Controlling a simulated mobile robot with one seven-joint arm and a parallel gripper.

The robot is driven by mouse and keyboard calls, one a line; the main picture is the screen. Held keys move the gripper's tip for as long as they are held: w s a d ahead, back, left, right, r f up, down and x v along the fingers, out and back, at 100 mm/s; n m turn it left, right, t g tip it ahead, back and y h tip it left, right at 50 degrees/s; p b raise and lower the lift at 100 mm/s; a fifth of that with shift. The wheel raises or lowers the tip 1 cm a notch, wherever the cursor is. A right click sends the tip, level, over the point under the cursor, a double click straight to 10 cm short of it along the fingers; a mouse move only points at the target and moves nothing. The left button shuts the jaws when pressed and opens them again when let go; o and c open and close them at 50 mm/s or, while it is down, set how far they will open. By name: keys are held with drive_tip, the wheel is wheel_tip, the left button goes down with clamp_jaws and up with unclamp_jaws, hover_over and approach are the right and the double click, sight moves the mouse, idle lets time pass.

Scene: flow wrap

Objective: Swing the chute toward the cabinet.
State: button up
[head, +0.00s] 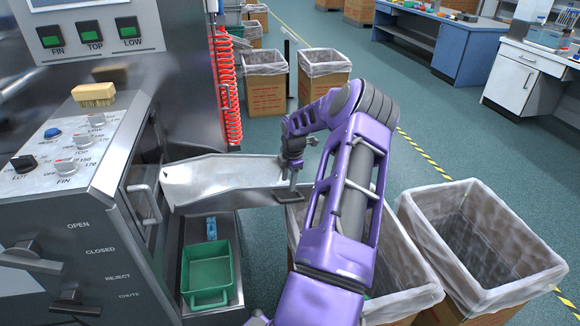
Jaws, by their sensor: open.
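The chute (222,178) is a pale metal trough.
A green tray (207,268) and a small blue object (211,228) lie on a metal shelf below the chute. Two lined bins (408,285) (480,235) stand at right. A red coiled hose (229,90) hangs behind. A brush (94,94) rests on the cabinet.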

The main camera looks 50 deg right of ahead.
wheel_tip(320, 180, up, 6)
drive_tip(key=s, duration=0.1)
drive_tip(key=shift+a+r, duration=0.15)
drive_tip(key=shift+a, duration=0.1)
idle(0.4)
drive_tip(key=shift+s, duration=0.1)
